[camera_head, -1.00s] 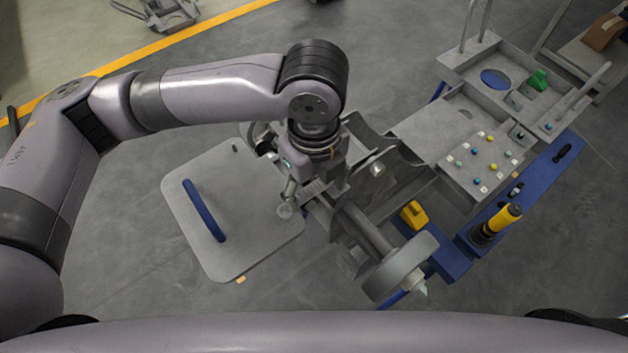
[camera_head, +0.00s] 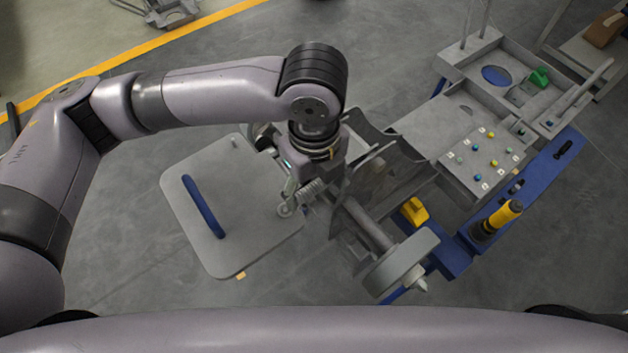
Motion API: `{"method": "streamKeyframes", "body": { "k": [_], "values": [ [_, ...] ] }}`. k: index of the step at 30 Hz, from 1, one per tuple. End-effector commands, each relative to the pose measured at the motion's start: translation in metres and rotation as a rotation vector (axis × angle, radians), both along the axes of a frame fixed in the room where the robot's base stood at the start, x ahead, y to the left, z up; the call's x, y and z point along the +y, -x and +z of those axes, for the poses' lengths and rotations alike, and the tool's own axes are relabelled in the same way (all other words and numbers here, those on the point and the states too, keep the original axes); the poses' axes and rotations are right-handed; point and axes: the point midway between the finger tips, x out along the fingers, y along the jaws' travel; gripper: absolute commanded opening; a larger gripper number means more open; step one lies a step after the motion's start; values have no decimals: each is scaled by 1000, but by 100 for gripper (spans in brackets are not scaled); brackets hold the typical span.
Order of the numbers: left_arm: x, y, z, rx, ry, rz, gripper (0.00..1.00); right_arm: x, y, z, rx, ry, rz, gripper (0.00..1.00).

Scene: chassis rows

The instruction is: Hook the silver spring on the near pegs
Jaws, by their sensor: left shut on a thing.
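My left gripper (camera_head: 297,196) points down at the near left side of the grey chassis, beside the grey plate's right edge. It is shut on the silver spring (camera_head: 311,188), a small coiled piece showing just right of the fingers. My wrist and the chassis parts hide some of the spring and its ends. I cannot make out the near pegs or tell whether the spring touches them. My right gripper is out of view.
A grey plate with a blue handle (camera_head: 203,206) lies left of the chassis. A grey wheel (camera_head: 401,262) on an axle is at the near end. A yellow block (camera_head: 414,211), a yellow-black tool (camera_head: 496,221) and a panel with coloured knobs (camera_head: 470,178) are to the right.

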Motion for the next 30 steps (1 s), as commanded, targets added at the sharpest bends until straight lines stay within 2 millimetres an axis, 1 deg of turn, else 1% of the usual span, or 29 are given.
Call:
{"method": "streamKeyframes", "body": {
  "k": [15,24,25,30],
  "values": [
    [0,0,-16,0,0,0,35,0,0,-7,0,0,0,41],
    [0,0,-17,0,0,0,35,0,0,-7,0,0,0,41],
    [0,0,-18,0,0,0,64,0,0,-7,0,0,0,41],
    [0,0,-18,1,0,0,75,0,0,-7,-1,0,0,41]
  ]
}}
